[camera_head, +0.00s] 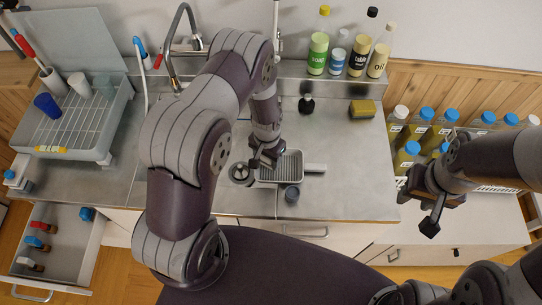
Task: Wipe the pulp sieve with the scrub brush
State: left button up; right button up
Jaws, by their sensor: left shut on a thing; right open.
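The pulp sieve (290,163) appears to be the grey slotted rectangular tray with a short handle on its right, lying on the steel counter. My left gripper (260,163) is over the sieve's left end, shut on a small dark thing mostly hidden by the fingers. I cannot make out whether that thing is the scrub brush, or whether it touches the sieve. My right gripper (434,212) is open and empty, off to the right, in front of the counter's right edge.
A dark knobbed item (306,104) and a yellow sponge (362,109) are behind. Several bottles (318,54) line the back ledge. The counter (360,170) is clear right of the sieve.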

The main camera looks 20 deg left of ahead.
aim_at(308, 165)
pick_arm(q)
jog(key=shift+f+b, duration=0.8)
jog(key=shift+f, duration=0.2)
dwell(1.3)
jog(key=shift+w+d+b, duration=0.2)
jog(key=shift+w+d, duration=0.1)
jog(key=shift+d, duration=0.7)
jog(key=shift+w+d+b, duration=0.2)
jog(key=shift+w+d, duration=0.1)
jog(key=shift+d, duration=0.7)
jog(key=shift+w+d+b, duration=0.2)
jog(key=shift+w+d, duration=0.1)
jog(key=shift+d, duration=0.7)
jog(key=shift+w+d, duration=0.15)
jog(key=shift+d, duration=0.45)
jog(key=shift+w+d+b, duration=0.2)
jog(key=shift+d+b, duration=0.1)
jog(key=shift+d, duration=0.5)
jog(key=shift+w+d+b, duration=0.25)
jog(key=shift+d+b, duration=0.1)
jog(key=shift+d, duration=0.45)
jog(key=shift+w+d+b, duration=0.2)
jog(key=shift+d+b, duration=0.1)
jog(key=shift+d, duration=0.5)
